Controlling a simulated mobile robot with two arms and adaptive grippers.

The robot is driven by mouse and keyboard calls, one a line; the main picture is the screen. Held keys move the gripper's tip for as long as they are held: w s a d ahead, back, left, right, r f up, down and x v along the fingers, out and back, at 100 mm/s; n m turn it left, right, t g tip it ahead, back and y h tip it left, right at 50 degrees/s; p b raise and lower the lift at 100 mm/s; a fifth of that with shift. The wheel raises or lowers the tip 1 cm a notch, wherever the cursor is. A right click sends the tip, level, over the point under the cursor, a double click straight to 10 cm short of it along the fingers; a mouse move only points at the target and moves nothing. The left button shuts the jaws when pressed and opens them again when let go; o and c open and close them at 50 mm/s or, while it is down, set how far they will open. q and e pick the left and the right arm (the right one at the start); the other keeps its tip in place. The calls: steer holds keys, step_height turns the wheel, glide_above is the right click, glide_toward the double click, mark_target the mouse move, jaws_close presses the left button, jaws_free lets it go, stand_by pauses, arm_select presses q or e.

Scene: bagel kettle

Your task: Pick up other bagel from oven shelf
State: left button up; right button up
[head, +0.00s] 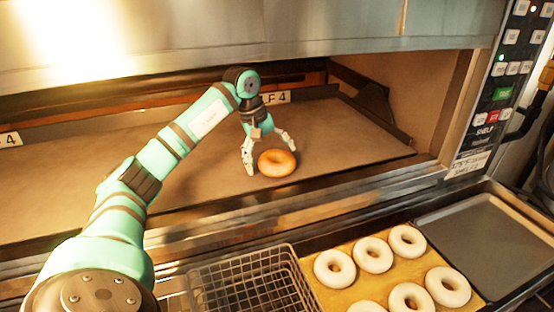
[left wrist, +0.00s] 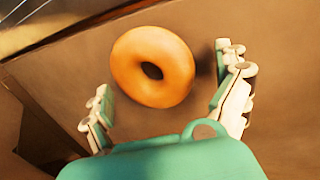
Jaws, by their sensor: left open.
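A golden-brown bagel (head: 277,163) lies flat on the oven shelf (head: 345,130), near its front edge. My left gripper (head: 269,157) is open above the shelf, with one finger left of the bagel and the other behind its right side. In the left wrist view the bagel (left wrist: 133,69) sits ahead of and between the spread fingers of my left gripper (left wrist: 162,88), with a gap on both sides. No contact shows. My right gripper is in neither view.
Below the oven front, an empty wire basket (head: 255,280) stands left of a board (head: 384,277) with several pale bagels. An empty grey tray (head: 490,240) is at the right. The oven's upper hood (head: 300,35) overhangs the shelf. A control panel (head: 508,75) is at the right.

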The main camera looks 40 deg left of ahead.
arm_select(q)
steer(key=shift+w+f, duration=0.15)
steer(key=shift+f, duration=0.4)
steer(key=shift+d, duration=0.15)
steer(key=c, duration=0.9)
steer(key=shift+s, duration=0.4)
steer(key=c, duration=1.1)
steer(key=shift+w, duration=0.3)
jaws_close()
